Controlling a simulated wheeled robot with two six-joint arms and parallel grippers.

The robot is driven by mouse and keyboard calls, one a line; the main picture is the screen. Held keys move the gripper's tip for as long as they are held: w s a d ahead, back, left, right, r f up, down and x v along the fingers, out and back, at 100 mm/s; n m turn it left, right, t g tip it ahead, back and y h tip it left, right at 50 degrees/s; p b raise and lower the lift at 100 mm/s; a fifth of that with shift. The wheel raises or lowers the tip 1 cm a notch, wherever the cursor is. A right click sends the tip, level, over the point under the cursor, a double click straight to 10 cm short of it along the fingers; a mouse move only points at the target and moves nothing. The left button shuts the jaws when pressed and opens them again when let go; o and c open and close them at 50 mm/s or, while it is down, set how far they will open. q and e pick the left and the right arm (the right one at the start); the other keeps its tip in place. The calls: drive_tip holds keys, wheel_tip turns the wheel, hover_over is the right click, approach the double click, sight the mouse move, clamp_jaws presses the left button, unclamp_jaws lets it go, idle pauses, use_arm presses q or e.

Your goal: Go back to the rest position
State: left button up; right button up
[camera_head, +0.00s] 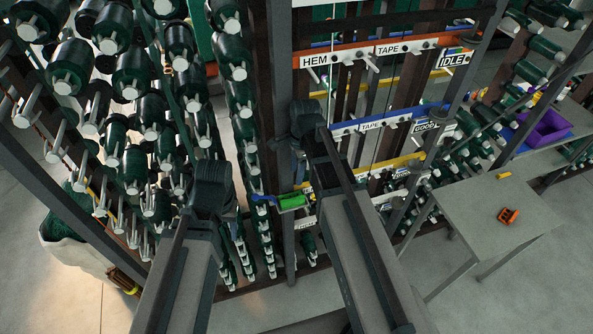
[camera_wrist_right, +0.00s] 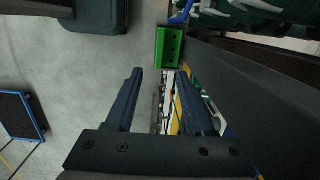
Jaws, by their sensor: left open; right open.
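My left gripper (camera_head: 212,178) is at the end of the left arm, in front of the racks of green spools; its fingers are hard to make out in the head view. My right gripper (camera_head: 306,122) is at the end of the right arm, in front of the rack with labelled bars. In the right wrist view its two fingers (camera_wrist_right: 160,92) are apart with nothing between them. A green block (camera_head: 292,202) with a blue part sits between the arms in the head view. It also shows beyond the fingertips in the wrist view (camera_wrist_right: 169,47).
Green spools (camera_head: 133,72) on pegs fill the left side. Bars labelled HEM and TAPE (camera_head: 352,54) cross the rack. A grey table (camera_head: 470,215) with an orange object (camera_head: 508,216) stands right, and a purple bin (camera_head: 543,131) behind it. A white sack (camera_head: 75,250) stands lower left.

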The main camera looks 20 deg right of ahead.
idle(0.4)
drive_tip(key=s+a+f+n+h+b, duration=0.1)
drive_tip(key=s+a+f+n+b, duration=0.5)
drive_tip(key=f+n+b, duration=0.4)
drive_tip(key=s+a+f+n+h+b, duration=0.1)
drive_tip(key=s+a+f+n+b, duration=0.4)
drive_tip(key=s+f+n+b, duration=0.3)
wheel_tip(320, 180, down, 3)
drive_tip(key=n+b, duration=0.3)
drive_tip(key=shift+s+a, duration=0.2)
drive_tip(key=shift+a, duration=0.2)
